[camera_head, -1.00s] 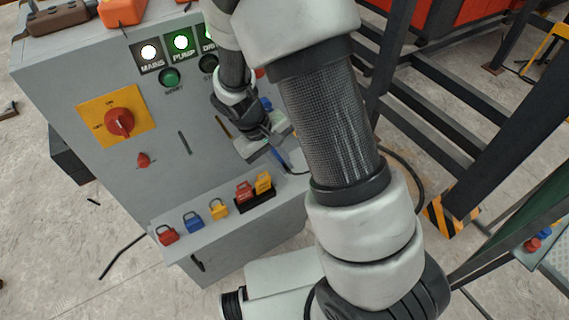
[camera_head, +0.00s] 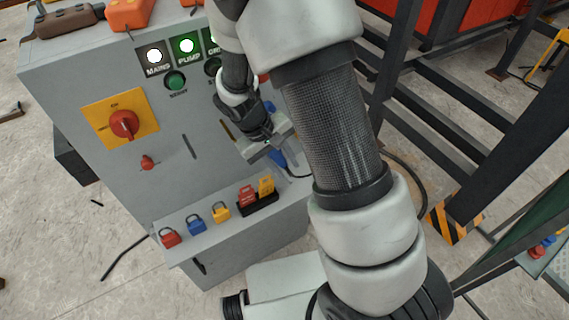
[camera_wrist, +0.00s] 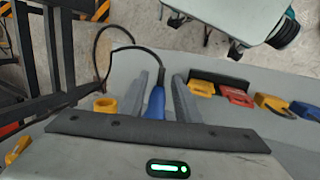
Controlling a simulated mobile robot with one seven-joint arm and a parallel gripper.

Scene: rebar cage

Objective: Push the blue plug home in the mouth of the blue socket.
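The blue plug (camera_wrist: 156,104) shows in the wrist view between the two fingers of my gripper (camera_wrist: 164,92), with a black cable running from its end. It lies close to the left finger, and a gap shows between it and the right finger. In the head view the blue plug (camera_head: 278,158) shows just below my gripper (camera_head: 280,148), in front of the grey cabinet. A blue part (camera_head: 269,106) on the cabinet face, partly hidden by my arm, may be the blue socket; its mouth cannot be seen.
The grey cabinet (camera_head: 110,180) has a ledge with red, blue and yellow padlocks (camera_head: 197,225) and a black holder with red and yellow tags (camera_head: 258,202). Dark steel frames (camera_head: 440,130) stand to the right.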

